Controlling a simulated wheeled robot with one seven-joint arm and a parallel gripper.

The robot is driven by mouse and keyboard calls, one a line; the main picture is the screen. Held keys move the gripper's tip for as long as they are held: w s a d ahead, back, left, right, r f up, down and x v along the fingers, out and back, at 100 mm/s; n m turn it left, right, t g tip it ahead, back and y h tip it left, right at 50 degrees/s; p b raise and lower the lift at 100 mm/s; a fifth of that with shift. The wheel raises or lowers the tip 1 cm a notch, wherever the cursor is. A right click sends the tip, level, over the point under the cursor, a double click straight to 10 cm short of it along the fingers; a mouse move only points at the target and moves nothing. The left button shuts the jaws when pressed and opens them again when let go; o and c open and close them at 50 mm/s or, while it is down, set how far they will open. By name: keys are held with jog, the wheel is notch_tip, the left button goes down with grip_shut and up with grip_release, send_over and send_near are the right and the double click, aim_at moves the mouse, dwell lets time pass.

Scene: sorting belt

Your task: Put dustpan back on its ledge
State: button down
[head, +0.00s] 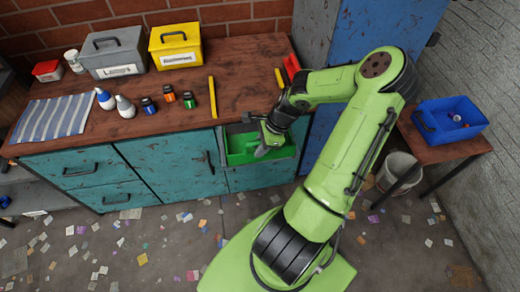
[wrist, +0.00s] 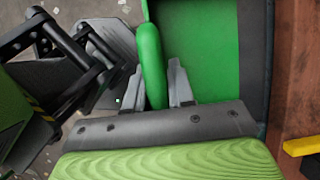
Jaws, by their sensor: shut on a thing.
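My gripper (head: 268,132) is at the front of the cabinet, below the wooden top's front edge. In the wrist view its fingers (wrist: 158,88) are shut on a green rounded handle, which I take to be that of the dustpan (wrist: 150,58). In the head view, green shows below my gripper in an open, grey-edged recess (head: 226,133) in the cabinet front. A flat green surface (wrist: 208,45) with a dark grey edge lies beside the handle in the wrist view. I cannot tell which green parts are dustpan and which are recess, nor whether the dustpan touches a ledge.
On the wooden top (head: 245,75) are a yellow bar (head: 212,97), a red object (head: 291,66), a yellow box (head: 175,47), a grey box (head: 114,55) and several small bottles. A blue bin (head: 450,119) stands on a side table at right. Paper scraps litter the floor.

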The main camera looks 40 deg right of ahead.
jog(key=shift+f, duration=0.45)
jog(key=c, duration=1)
grip_release()
jog(key=shift+o, duration=0.2)
